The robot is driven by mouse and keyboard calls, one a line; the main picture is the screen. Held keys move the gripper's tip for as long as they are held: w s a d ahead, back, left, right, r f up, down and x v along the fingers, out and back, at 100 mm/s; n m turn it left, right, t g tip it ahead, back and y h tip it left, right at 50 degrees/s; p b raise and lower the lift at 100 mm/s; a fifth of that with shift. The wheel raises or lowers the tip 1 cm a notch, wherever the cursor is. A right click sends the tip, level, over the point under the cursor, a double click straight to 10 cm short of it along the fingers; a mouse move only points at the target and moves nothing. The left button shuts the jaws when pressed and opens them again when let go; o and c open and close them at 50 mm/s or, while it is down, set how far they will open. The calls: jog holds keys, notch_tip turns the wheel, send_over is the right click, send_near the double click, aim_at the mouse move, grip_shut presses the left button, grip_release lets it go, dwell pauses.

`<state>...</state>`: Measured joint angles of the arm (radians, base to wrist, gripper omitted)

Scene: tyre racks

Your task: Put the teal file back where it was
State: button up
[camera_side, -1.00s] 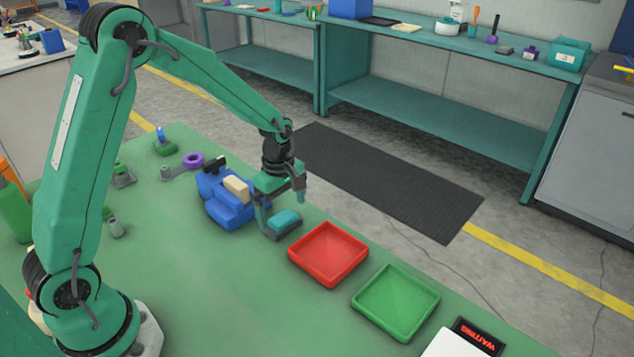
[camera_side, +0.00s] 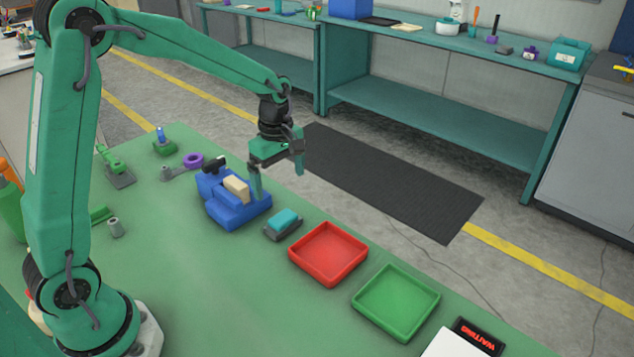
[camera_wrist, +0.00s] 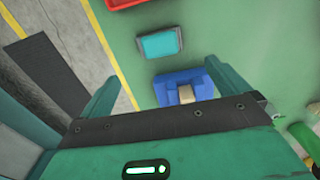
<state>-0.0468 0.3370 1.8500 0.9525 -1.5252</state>
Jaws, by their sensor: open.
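The teal file (camera_side: 285,219) looks like a small teal block sitting on a dark grey holder (camera_side: 278,234), on the green table between the blue fixture and the red tray. In the wrist view the teal file (camera_wrist: 160,45) lies flat, ahead of and between my fingers. My gripper (camera_side: 279,184) is open and empty, raised above the table beside the blue fixture and above the file.
A blue fixture (camera_side: 232,211) with a tan block (camera_side: 236,188) stands left of the file. A red tray (camera_side: 328,282) and a green tray (camera_side: 396,334) lie to the right. A purple ring (camera_side: 193,160) and small tools are at the back left. A sign (camera_side: 477,335) reads WAITING.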

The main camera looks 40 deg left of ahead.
jog(key=shift+r, duration=0.15)
jog(key=s+r+m+t, duration=0.2)
jog(key=s+r+m, duration=0.2)
jog(key=s+m, duration=0.2)
jog(key=s+d+r+m+t, duration=0.1)
jog(key=s+r+m, duration=0.3)
jog(key=s+m, duration=0.2)
jog(key=s+d+r+m+t, duration=0.1)
jog(key=s+r+m, duration=0.3)
jog(key=s, duration=0.5)
jog(key=shift+m+t, duration=0.8)
jog(key=shift+m, duration=0.2)
